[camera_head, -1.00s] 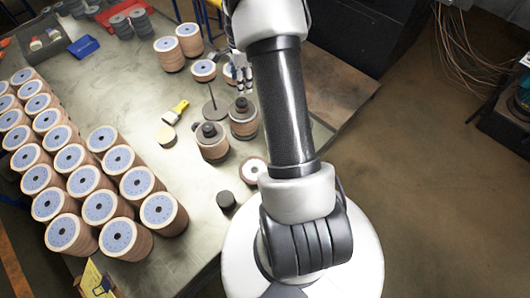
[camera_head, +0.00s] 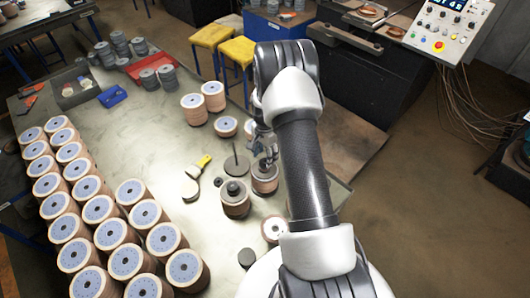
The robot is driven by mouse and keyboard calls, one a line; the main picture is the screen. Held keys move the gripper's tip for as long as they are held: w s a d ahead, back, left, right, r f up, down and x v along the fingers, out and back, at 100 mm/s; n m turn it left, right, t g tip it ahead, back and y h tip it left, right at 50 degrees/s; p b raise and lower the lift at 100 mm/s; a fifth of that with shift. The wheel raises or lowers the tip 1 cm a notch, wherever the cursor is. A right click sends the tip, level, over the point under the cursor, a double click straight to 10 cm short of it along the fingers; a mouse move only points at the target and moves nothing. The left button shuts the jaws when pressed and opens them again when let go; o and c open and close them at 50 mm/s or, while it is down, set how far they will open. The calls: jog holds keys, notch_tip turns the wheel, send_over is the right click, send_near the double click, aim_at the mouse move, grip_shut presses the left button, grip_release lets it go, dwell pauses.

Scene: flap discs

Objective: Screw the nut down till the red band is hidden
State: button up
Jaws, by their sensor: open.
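Two stacks of brown flap discs stand near the table's right edge, each topped by a dark round nut. The right stack (camera_head: 265,181) has its nut (camera_head: 264,165) just below my gripper (camera_head: 269,156). My gripper is open, its fingers at or close above that nut; I cannot tell whether they touch it. The left stack (camera_head: 235,204) carries its own nut (camera_head: 233,188) and stands apart from the gripper. No red band can be made out on either stack at this size.
A bare rod on a round base (camera_head: 236,166) stands behind the stacks. A yellow-handled tool (camera_head: 203,162), a single disc (camera_head: 274,229) and a black cylinder (camera_head: 247,258) lie nearby. Rows of disc stacks (camera_head: 130,262) fill the left; the table's middle (camera_head: 150,130) is clear.

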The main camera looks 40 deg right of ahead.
notch_tip(320, 180, down, 2)
jog(key=shift+s+f+b, duration=0.1)
jog(key=shift+b, duration=0.35)
jog(key=shift+f+b, duration=1.9)
jog(key=shift+f, duration=0.2)
jog(key=n+b, duration=0.1)
jog(key=n, duration=0.3)
jog(key=shift+f+b, duration=0.1)
jog(key=shift+b, duration=0.3)
jog(key=n+b, duration=0.1)
jog(key=n, duration=0.1)
jog(key=shift+n, duration=0.4)
jog(key=n+b, duration=0.1)
jog(key=n, duration=0.3)
jog(key=n+b, duration=0.1)
jog(key=n, duration=0.3)
